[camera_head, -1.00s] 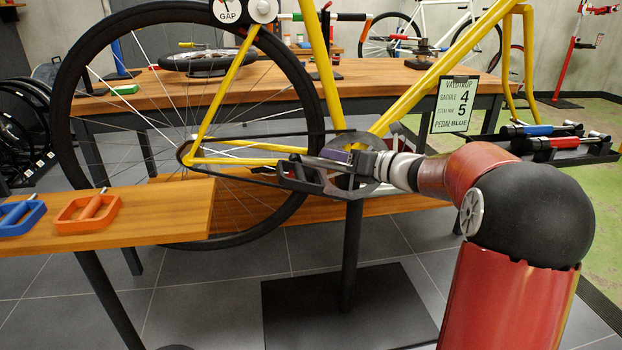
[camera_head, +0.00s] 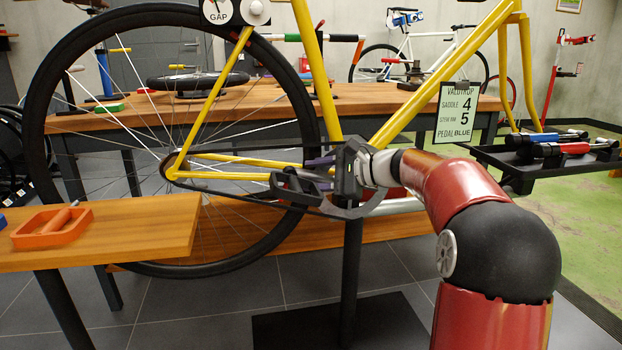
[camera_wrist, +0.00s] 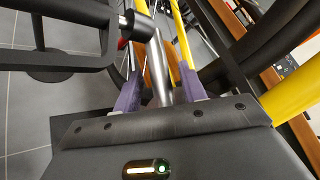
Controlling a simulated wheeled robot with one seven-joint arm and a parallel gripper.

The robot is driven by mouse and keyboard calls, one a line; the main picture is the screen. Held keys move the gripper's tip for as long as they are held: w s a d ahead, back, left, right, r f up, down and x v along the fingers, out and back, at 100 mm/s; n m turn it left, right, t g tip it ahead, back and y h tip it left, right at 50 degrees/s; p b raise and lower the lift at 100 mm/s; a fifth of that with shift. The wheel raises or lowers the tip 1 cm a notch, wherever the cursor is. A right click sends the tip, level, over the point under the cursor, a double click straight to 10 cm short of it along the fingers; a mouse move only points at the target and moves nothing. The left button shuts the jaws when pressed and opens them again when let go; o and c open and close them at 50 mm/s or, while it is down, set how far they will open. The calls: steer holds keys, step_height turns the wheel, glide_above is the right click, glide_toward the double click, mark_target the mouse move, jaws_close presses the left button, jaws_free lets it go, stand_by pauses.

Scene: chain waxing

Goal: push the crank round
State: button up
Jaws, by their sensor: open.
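The yellow bicycle (camera_head: 400,85) stands in a stand, with its rear wheel at the left. In the wrist view, the grey crank arm (camera_wrist: 157,62) runs between the two purple fingers of my gripper (camera_wrist: 157,78). The fingers are apart, one on each side of the crank; I cannot tell whether either touches it. The black pedal (camera_wrist: 70,65) is at the crank's end, left of the fingers. In the head view, my gripper (camera_head: 318,165) is at the crank area, just above and right of the pedal (camera_head: 297,190). My gripper's body hides much of the chainring.
A workbench (camera_head: 400,100) stands behind the bicycle. A sign (camera_head: 455,115) hangs by the frame. A black tray (camera_head: 510,160) is at the right.

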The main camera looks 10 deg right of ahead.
steer(key=shift+w+a+f, duration=0.15)
steer(key=shift+w+a, duration=0.2)
steer(key=shift+a, duration=0.15)
jaws_close()
